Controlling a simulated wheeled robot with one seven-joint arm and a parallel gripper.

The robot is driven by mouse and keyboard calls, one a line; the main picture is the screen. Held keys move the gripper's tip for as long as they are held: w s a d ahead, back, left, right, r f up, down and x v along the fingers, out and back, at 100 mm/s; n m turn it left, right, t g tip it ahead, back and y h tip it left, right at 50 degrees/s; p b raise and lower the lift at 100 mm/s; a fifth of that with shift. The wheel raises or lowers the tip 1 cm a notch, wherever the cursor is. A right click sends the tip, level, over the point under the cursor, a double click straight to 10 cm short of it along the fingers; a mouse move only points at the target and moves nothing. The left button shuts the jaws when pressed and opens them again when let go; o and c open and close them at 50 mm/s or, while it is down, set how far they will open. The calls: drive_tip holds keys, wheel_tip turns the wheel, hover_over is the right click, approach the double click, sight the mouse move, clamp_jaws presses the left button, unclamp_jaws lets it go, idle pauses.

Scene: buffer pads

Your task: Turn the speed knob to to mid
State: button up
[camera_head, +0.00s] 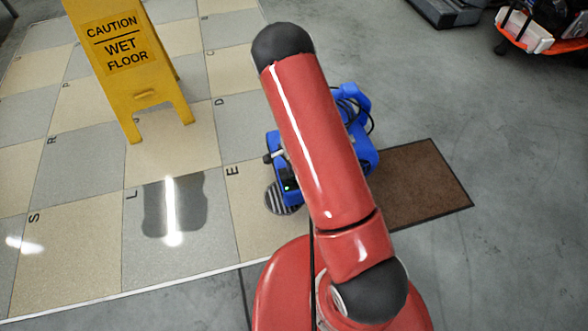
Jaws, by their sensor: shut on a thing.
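A blue machine (367,157) stands near the middle of the head view, partly behind my red arm. A dark cable loops at its upper right. Its left side shows a dark panel with a small green light, and a short dark-tipped part (268,157) sticks out there. I cannot tell whether that part is the speed knob. A round striped disc (281,199) lies at the machine's lower left. The speed knob cannot be made out for certain. My gripper is hidden behind my arm.
A yellow wet-floor sign (128,60) stands on lettered tiles (75,240) at the upper left. A brown mat (425,185) lies right of the machine. An orange-and-white object (540,35) is at the top right. Grey floor (510,140) is open on the right.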

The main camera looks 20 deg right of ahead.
drive_tip(key=shift+m, duration=0.8)
drive_tip(key=o, duration=1)
wheel_tip(320, 180, up, 8)
drive_tip(key=shift+f+p, duration=0.1)
drive_tip(key=shift+p, duration=0.9)
